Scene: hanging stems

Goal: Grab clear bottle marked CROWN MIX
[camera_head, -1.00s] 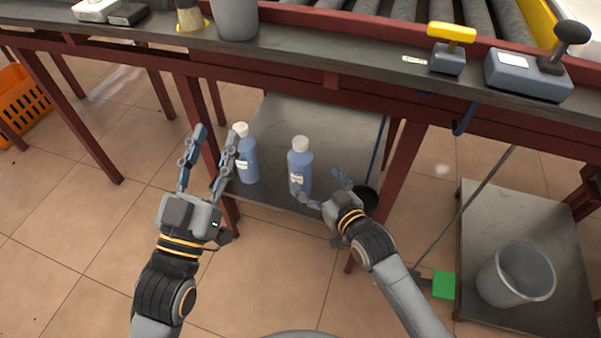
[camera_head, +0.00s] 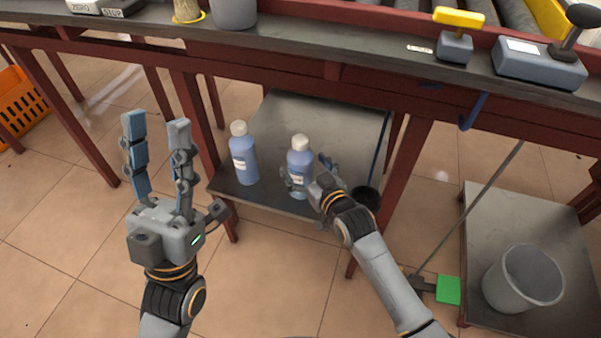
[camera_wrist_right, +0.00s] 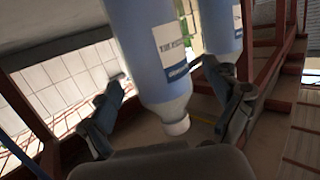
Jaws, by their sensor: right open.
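Two bluish bottles with white caps stand upright on the low grey shelf (camera_head: 290,118) under the bench: a left bottle (camera_head: 244,160) and a right bottle (camera_head: 299,158). Both have pale labels too small to read in the head view. My right gripper (camera_head: 308,176) is open, with its fingers either side of the right bottle's lower part. In the right wrist view that gripper (camera_wrist_right: 165,82) is open around the nearer bottle (camera_wrist_right: 150,45), whose label I cannot read surely; another bottle (camera_wrist_right: 220,28) is behind to the right. My left gripper (camera_head: 155,120) is open and empty, left of the shelf.
The red-framed bench (camera_head: 330,68) runs above the shelf, with a red leg (camera_head: 400,175) right of it. A dark round container (camera_head: 367,197) stands close to my right wrist. A grey bucket (camera_head: 522,280) stands on a low platform at right. An orange crate (camera_head: 22,108) is far left.

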